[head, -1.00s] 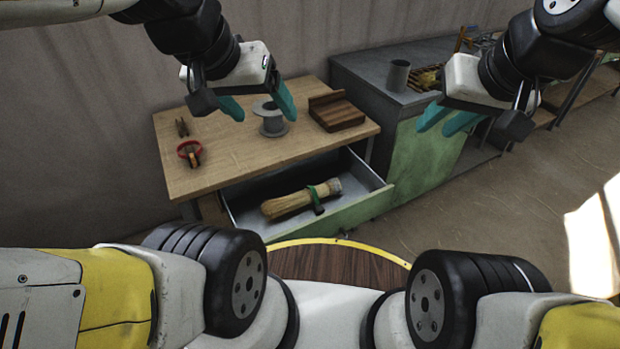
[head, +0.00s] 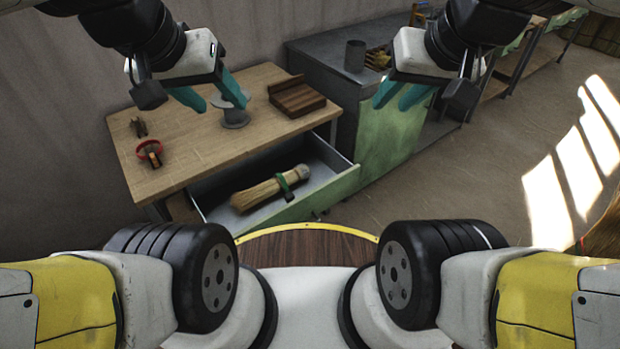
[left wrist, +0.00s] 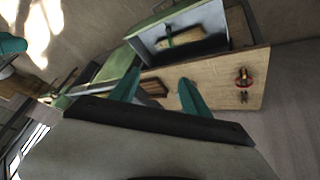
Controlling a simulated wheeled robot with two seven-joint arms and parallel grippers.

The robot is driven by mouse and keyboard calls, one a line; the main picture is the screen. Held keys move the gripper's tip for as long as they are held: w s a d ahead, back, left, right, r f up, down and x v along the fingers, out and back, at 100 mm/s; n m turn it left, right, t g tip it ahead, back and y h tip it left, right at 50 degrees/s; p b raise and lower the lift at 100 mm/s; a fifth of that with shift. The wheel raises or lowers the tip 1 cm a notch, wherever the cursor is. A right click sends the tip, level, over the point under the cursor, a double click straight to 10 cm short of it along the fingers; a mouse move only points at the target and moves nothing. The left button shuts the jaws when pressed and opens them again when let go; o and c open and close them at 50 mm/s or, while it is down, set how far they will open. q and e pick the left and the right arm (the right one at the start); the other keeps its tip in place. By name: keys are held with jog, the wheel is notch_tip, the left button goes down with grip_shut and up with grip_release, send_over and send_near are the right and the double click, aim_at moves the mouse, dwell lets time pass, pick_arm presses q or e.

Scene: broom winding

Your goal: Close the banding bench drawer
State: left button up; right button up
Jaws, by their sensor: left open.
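The banding bench (head: 183,150) has a wooden top, and its drawer (head: 325,188) with a green front is pulled well out. A broom head of pale bristles with a green band (head: 265,190) lies inside the drawer. The open drawer also shows in the left wrist view (left wrist: 220,38). My left gripper (head: 219,103) is open and empty above the bench top, in front of a grey spool (head: 236,118). It also shows in the left wrist view (left wrist: 157,92). My right gripper (head: 391,103) has its fingers apart, empty, to the right of the bench beside the green cabinet. Neither gripper touches the drawer.
A grey cabinet (head: 320,52) with a dark cup (head: 355,55) stands to the right. Floor (head: 430,190) is free right of the drawer.

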pick_arm(q)
jog(key=w+d+f+m, duration=0.1)
jog(key=w+m, duration=0.1)
jog(key=w+f+m+g+y, duration=0.1)
jog(key=w+m, duration=0.1)
jog(key=w, duration=0.1)
jog(key=w+d+f+m, duration=0.1)
jog(key=w+f+m, duration=0.1)
jog(key=w, duration=0.1)
jog(key=shift+d+g+y, duration=0.3)
jog(key=shift+g, duration=0.1)
grip_shut()
jog(key=w+d+f+m+g+y, duration=0.1)
jog(key=w+d+f+m, duration=0.7)
jog(key=f+m, duration=0.1)
jog(key=m+g+y, duration=0.1)
jog(key=m, duration=1.2)
send_near(332, 185)
jog(key=s+d+r, duration=0.2)
jog(key=s+r, duration=0.1)
jog(key=s, duration=0.3)
jog(key=shift+w+a+f, duration=0.6)
jog(key=shift+w+f, duration=0.3)
jog(key=shift+f, duration=0.7)
jog(key=shift+w+a+f, duration=0.55)
jog(key=shift+w+f, duration=0.3)
jog(key=shift+f, duration=0.7)
jog(key=shift+w+a+f, duration=0.6)
jog(key=shift+w+f, duration=0.3)
jog(key=shift+f, duration=0.7)
